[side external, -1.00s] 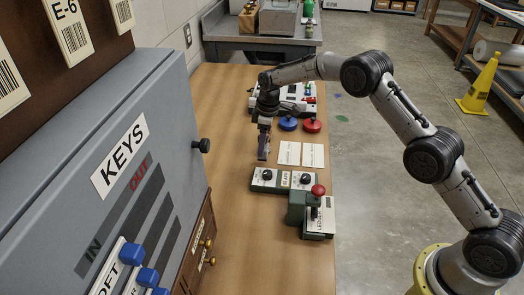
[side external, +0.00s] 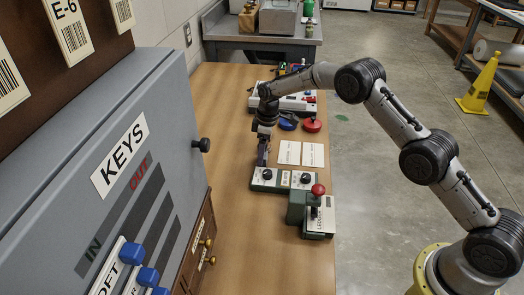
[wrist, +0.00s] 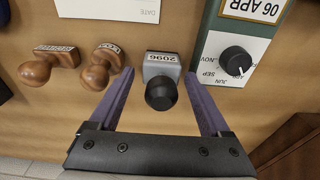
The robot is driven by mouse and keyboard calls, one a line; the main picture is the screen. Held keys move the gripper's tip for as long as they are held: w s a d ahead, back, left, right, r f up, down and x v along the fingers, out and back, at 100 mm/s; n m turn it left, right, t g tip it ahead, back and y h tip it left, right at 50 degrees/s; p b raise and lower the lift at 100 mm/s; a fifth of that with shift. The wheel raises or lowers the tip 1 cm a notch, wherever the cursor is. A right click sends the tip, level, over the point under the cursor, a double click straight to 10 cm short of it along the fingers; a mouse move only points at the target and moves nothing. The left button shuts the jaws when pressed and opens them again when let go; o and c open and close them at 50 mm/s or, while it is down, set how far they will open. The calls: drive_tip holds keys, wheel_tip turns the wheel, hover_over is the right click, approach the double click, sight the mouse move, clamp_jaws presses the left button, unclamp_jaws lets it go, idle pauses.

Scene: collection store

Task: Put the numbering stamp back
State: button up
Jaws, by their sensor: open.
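The numbering stamp (wrist: 161,71), a grey block marked 2096 with a black round knob, stands on the wooden table in the wrist view. My gripper (wrist: 159,76) is open, with one purple finger on each side of the stamp and visible gaps between. In the side external view my gripper (side external: 263,158) points down just behind the green unit with dials (side external: 283,181). I cannot make out the stamp there.
Two wooden-handled stamps (wrist: 99,66) lie left of the numbering stamp. A green dial unit (wrist: 232,62) is close on its right.

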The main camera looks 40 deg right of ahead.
drive_tip(key=shift+a, duration=0.1)
drive_tip(key=r, duration=0.8)
drive_tip(key=s+d+r, duration=0.1)
drive_tip(key=r, duration=0.3)
drive_tip(key=shift+r, duration=0.25)
drive_tip(key=s+d+r+m+t, duration=0.2)
drive_tip(key=s+r+m, duration=0.2)
drive_tip(key=s+r, duration=1.45)
drive_tip(key=s+f+m+t, duration=0.1)
drive_tip(key=s+f+m, duration=0.1)
drive_tip(key=s, duration=1)
drive_tip(key=s+d+f+m+t, duration=0.1)
drive_tip(key=s+m, duration=0.2)
drive_tip(key=s, duration=1)
drive_tip(key=shift+s+f+t+h, duration=0.2)
drive_tip(key=shift+f+t+h, duration=0.2)
